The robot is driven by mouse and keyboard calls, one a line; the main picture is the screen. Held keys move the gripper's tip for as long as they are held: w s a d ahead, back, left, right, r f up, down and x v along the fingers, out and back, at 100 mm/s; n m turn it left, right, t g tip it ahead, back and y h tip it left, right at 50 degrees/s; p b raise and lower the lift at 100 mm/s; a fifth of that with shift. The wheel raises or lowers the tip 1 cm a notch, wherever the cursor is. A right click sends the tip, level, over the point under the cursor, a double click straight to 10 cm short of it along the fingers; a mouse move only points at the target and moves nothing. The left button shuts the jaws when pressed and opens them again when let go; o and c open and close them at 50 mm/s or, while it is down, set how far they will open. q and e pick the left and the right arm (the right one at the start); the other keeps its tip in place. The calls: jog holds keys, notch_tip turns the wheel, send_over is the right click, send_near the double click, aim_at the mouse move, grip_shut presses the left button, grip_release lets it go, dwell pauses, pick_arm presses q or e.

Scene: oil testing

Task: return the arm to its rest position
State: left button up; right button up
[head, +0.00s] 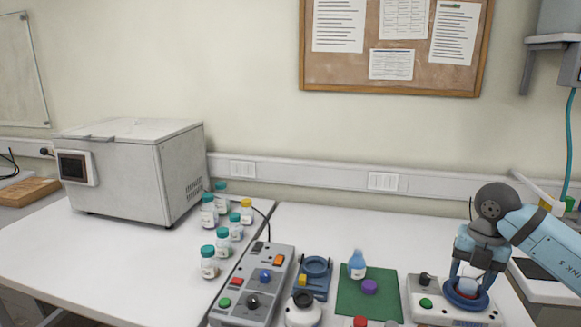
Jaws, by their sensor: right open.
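My right arm (548,248) reaches in from the right edge. Its gripper (468,285) points down over the blue ring (466,296) of a small grey device (430,311) at the right of the table. The fingers are open, one on each side of a pale object inside the ring. I cannot tell what that object is or whether a finger touches it. My left arm and gripper are out of view.
Left of the gripper, a blue bottle (357,265) and a purple piece (370,287) are on a green mat (350,303). A control box (262,268), several capped bottles (209,262) and a large grey machine (150,170) stand further left. The table behind the mat is clear.

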jog(key=s+a+f+n+g+y+p, duration=0.1)
jog(key=s+a+f+n+y, duration=0.2)
jog(key=a, duration=0.4)
jog(key=s+a+f+g+y+p, duration=0.1)
jog(key=a+f+y, duration=0.2)
jog(key=a+y, duration=0.35)
jog(key=s+a+r+m+t+y+p, duration=0.2)
jog(key=s+a+y, duration=0.15)
jog(key=a, duration=0.25)
jog(key=s+a+r+m+t+y+p, duration=0.1)
jog(key=s+a+m+t+y, duration=0.15)
jog(key=a+y, duration=0.3)
pick_arm(q)
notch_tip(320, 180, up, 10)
jog(key=p, duration=0.5)
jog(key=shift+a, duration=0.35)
pick_arm(e)
jog(key=s+d+f+m+t+h, duration=0.4)
jog(key=s+f+m+h, duration=0.4)
jog(key=f+m, duration=0.2)
jog(key=s+d+f+m+t+h, duration=0.3)
jog(key=s+f+m+h, duration=0.5)
jog(key=m, duration=0.7)
notch_tip(320, 180, down, 3)
jog(key=shift+s+d+r+t, duration=0.2)
jog(key=shift+s+d+t, duration=0.2)
jog(key=shift+t, duration=0.15)
